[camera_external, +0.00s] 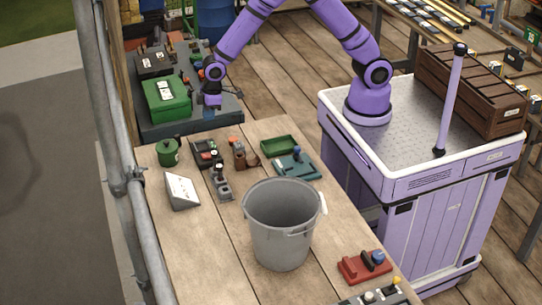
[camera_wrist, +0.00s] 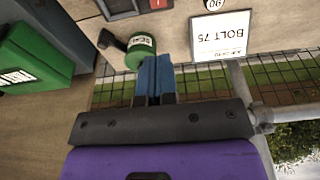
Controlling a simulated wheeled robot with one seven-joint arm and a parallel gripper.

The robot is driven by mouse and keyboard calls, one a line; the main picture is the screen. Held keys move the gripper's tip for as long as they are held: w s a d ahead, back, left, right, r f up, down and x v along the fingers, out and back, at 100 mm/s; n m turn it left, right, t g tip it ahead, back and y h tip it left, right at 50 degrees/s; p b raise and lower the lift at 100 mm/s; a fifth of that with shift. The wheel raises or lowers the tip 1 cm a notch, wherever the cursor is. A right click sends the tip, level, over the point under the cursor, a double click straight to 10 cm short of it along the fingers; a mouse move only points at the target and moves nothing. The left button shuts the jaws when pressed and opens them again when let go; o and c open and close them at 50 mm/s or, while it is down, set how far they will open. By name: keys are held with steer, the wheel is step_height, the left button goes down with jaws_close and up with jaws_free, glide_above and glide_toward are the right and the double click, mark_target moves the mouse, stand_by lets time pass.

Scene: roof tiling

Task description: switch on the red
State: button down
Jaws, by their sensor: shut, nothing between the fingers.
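A red-based device (camera_external: 352,268) with a black lever and a blue knob sits at the near right of the wooden bench. It is out of the wrist view; I cannot tell whether it is on or off. My gripper (camera_external: 212,104) is shut and empty, with blue fingertips, near the far end of the bench and far from the red device. In the wrist view its fingers (camera_wrist: 154,78) meet beside a green canister (camera_wrist: 139,53), apparently with nothing held. Several other small devices on the bench have levers or knobs, among them a dark one (camera_external: 206,152) and a grey one (camera_external: 221,188).
A large grey bucket (camera_external: 281,230) stands mid-bench, between my gripper and the red device. A green tray (camera_external: 279,146), a teal device (camera_external: 295,165) and a sloped white sign (camera_external: 181,190) are also there. A green box (camera_external: 166,101) and scaffold pipes (camera_external: 112,130) flank the left.

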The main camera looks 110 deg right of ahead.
mark_target(203, 155)
steer(key=w+f, duration=0.1)
steer(key=f, duration=0.4)
steer(key=w+f, duration=0.1)
steer(key=f, duration=0.4)
steer(key=w+f, duration=0.1)
steer(key=f, duration=0.4)
steer(key=shift+d+f, duration=0.1)
steer(key=shift+f, duration=0.1)
steer(key=shift+w+f+g, duration=0.1)
steer(key=shift+f+g, duration=0.25)
steer(key=shift+g, duration=0.4)
steer(key=shift+w+f+g, duration=0.1)
steer(key=shift+f+g, duration=0.25)
steer(key=shift+g, duration=0.4)
steer(key=shift+s, duration=0.3)
steer(key=shift+s+r, duration=0.15)
steer(key=shift+s, duration=0.25)
step_height(203, 155, up, 15)
steer(key=w, duration=0.2)
